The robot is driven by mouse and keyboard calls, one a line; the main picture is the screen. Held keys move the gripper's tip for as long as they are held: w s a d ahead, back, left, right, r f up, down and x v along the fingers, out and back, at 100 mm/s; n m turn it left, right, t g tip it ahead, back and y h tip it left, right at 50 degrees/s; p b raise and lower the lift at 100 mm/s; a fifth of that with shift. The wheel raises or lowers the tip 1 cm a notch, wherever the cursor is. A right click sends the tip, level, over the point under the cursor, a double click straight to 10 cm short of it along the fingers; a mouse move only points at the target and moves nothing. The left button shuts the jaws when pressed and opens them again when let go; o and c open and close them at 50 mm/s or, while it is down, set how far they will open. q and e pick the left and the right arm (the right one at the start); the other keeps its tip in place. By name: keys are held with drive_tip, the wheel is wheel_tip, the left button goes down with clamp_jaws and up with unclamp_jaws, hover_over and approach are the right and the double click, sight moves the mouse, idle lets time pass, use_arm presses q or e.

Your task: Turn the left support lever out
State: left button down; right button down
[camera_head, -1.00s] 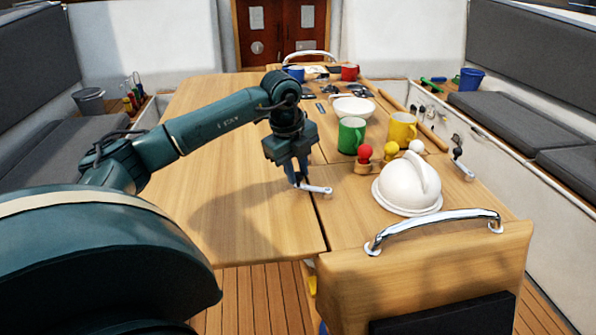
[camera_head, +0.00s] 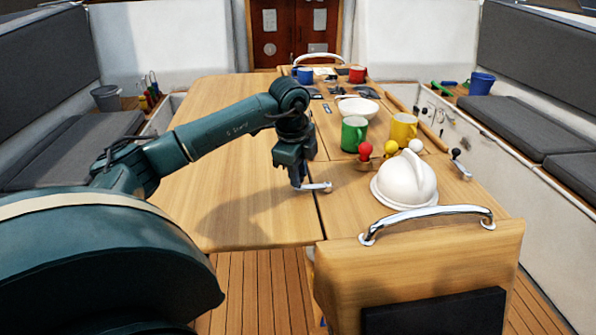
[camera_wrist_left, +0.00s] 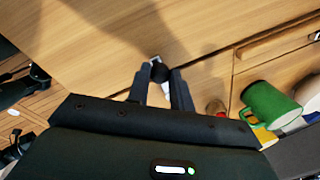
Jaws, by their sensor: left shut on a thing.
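The left support lever (camera_head: 318,187) is a small silver crank on the tabletop, at the seam between the left leaf and the middle section. Its silver arm points right from my gripper. My left gripper (camera_head: 297,182) reaches down over the lever's left end, and its fingers hide part of it. In the left wrist view, the gripper (camera_wrist_left: 157,86) is shut on the lever's black knob (camera_wrist_left: 159,71), which sits between the two fingers. My right gripper is not in view.
A white dome-shaped item (camera_head: 405,181), a green mug (camera_head: 353,135), a yellow mug (camera_head: 402,128) and red, yellow and white knobs stand right of the lever. Another lever (camera_head: 460,166) is at the table's right edge. A chrome rail (camera_head: 430,217) is in front. The left leaf (camera_head: 225,150) is bare.

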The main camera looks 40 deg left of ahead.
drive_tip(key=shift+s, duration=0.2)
use_arm(q)
drive_tip(key=c, duration=1.3)
unclamp_jaws()
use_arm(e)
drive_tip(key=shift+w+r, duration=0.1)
use_arm(q)
drive_tip(key=shift+o, duration=0.2)
drive_tip(key=shift+s+r, duration=0.1)
drive_tip(key=shift+r, duration=0.45)
wheel_tip(320, 180, up, 12)
drive_tip(key=s, duration=0.2)
drive_tip(key=shift+s+d, duration=0.15)
drive_tip(key=shift+d, duration=0.3)
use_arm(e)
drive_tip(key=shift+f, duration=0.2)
